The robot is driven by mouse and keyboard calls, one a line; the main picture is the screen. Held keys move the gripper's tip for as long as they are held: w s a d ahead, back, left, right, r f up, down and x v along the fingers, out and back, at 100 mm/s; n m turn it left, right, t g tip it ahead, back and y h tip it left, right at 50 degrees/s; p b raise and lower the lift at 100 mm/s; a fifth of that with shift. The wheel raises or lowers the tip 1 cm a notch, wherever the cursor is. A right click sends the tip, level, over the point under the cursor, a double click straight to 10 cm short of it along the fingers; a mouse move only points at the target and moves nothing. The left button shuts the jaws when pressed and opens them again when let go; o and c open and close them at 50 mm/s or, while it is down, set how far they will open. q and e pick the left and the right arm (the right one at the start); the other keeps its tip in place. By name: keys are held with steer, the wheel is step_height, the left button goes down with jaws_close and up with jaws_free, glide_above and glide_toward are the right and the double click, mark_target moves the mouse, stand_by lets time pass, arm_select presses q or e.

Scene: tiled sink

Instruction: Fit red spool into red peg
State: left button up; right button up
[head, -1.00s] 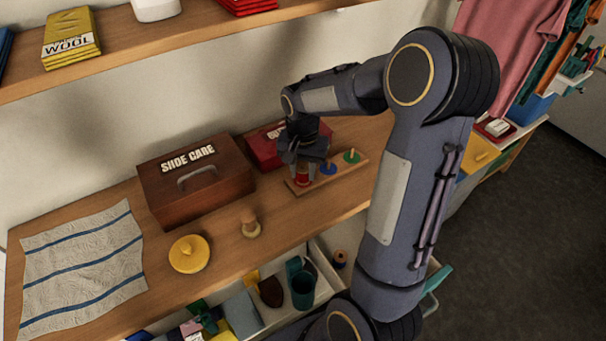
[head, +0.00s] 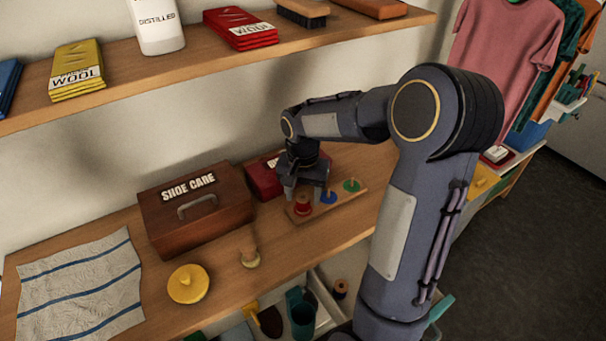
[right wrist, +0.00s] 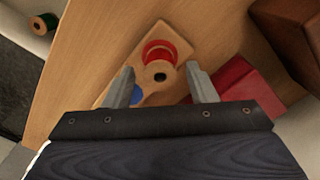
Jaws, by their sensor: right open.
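The red spool (head: 303,206) stands upright on the left end of the wooden peg board (head: 341,199). The red peg is hidden, so I cannot tell from the head view how far the spool sits over it. In the right wrist view the spool (right wrist: 158,52) shows red rims and a pale face with a dark round centre. My right gripper (head: 304,191) is open and points down just above the spool. In the right wrist view its fingertips (right wrist: 160,78) are apart, with nothing clamped between them. My left gripper is out of view.
Blue (head: 328,197) and green (head: 351,186) pegs stand further right on the board. A red box (head: 263,180) and a brown shoe care box (head: 196,214) are behind and left. A wooden figure-like piece (head: 249,254), yellow disc (head: 188,284) and striped cloth (head: 80,288) lie leftward.

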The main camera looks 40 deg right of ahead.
mark_target(303, 200)
step_height(303, 200, up, 10)
steer(key=s+a+f+n+t+y, duration=0.2)
steer(key=s+a+n+t, duration=0.3)
steer(key=s+a, duration=0.9)
steer(key=shift+s+n+t+y, duration=0.3)
steer(key=shift+s+n+y, duration=0.6)
steer(key=shift+s+n, duration=1)
steer(key=shift+a+f, duration=0.1)
